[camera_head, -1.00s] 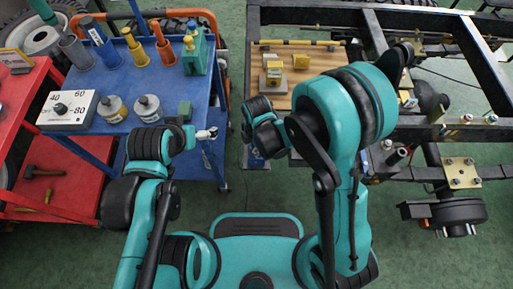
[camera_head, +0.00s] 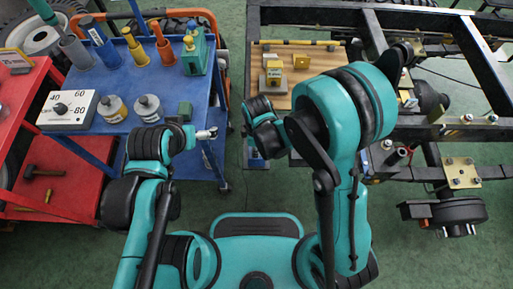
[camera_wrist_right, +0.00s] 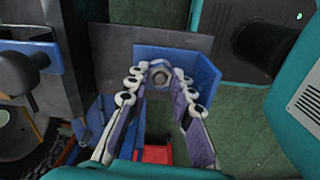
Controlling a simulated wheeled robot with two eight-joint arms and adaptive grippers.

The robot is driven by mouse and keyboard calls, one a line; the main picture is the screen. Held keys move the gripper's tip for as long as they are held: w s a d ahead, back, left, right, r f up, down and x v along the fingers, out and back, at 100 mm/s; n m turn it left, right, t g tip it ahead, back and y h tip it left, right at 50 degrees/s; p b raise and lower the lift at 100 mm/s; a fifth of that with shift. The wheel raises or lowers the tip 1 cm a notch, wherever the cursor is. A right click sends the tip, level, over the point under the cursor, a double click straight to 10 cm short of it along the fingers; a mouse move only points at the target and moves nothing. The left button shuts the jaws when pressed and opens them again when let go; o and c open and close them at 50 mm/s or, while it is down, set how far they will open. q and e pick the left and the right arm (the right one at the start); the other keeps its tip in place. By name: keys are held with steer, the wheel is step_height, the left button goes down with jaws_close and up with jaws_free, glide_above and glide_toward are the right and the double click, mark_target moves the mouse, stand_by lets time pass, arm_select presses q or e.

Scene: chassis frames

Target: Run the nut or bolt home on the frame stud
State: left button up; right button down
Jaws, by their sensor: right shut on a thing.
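In the right wrist view my right gripper (camera_wrist_right: 160,72) has its two fingers closed in around a small round grey piece (camera_wrist_right: 159,77), which looks like a nut or bolt head. A blue bracket or plate (camera_wrist_right: 205,68) stands directly behind the fingertips. Whether the piece sits on a stud is hidden. In the head view the right gripper is hidden by my arm and wrist. The black chassis frame (camera_head: 420,20) lies at the right. My left gripper (camera_head: 208,134) is beside the blue cart's right edge, and its finger opening is too small to tell.
A blue cart (camera_head: 140,80) holds coloured cylinders, a dial box (camera_head: 67,109) and two round weights. A red cart (camera_head: 70,185) with a hammer (camera_head: 44,172) is at far left. A wooden board (camera_head: 275,100) with yellow-marked blocks lies by the frame.

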steer(key=m, duration=0.4)
steer(key=shift+m, duration=0.4)
steer(key=shift+m, duration=0.8)
steer(key=c, duration=1.2)
jaws_free()
steer(key=shift+c, duration=1.3)
steer(key=shift+r, duration=0.1)
steer(key=shift+r+p, duration=2.3)
steer(key=shift+r, duration=0.65)
